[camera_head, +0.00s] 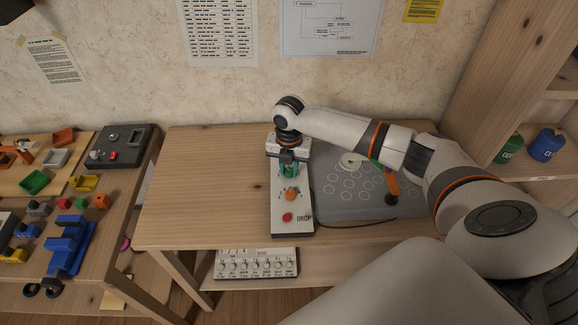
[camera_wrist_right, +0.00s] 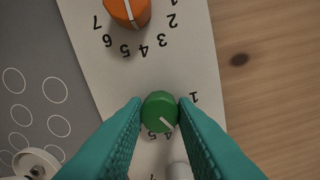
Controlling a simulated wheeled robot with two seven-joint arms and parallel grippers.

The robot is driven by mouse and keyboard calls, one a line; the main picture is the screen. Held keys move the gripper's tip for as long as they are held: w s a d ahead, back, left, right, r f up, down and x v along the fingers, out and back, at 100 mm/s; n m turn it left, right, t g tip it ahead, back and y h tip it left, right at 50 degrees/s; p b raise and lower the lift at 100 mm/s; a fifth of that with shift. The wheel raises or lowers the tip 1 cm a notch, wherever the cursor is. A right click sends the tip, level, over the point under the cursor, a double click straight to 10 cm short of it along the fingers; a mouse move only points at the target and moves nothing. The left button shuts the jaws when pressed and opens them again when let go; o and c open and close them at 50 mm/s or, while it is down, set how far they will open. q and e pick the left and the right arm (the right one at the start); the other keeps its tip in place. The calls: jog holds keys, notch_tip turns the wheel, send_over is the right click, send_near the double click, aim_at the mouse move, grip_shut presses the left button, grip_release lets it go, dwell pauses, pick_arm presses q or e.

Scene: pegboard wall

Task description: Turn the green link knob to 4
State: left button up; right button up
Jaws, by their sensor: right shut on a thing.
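The green knob (camera_wrist_right: 160,108) sits on a pale control panel (camera_head: 278,227). My right gripper (camera_wrist_right: 160,115) has its teal fingers on both sides of the knob, shut on it. The white line on the knob points down and right in the wrist view, near the upside-down 4 and 5; the exact digit is hard to tell. A 1 shows to the knob's right; some marks are hidden by the fingers. In the head view my right gripper (camera_head: 288,170) points down at the panel's upper part and mostly covers the knob. My left gripper is not in view.
An orange knob (camera_head: 291,194) with its own digits and a red button (camera_head: 287,217) marked DROP are on the same panel. A grey board with circles (camera_head: 345,205) lies to the right. The wooden table (camera_head: 200,200) is clear to the left.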

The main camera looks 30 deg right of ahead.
aim_at(289, 170)
jog(key=shift+r+m+p, duration=0.2)
jog(key=shift+m+p, duration=0.8)
jog(key=shift+p, duration=0.45)
jog(key=m+p, duration=0.2)
jog(key=shift+m+p, duration=0.3)
jog(key=shift+f+m+p, duration=0.15)
jog(key=shift+m+p, duration=0.35)
jog(key=shift+m, duration=0.2)
jog(key=o, duration=1)
notch_tip(289, 170, up, 12)
jog(key=b, duration=0.1)
jog(key=shift+f, duration=0.1)
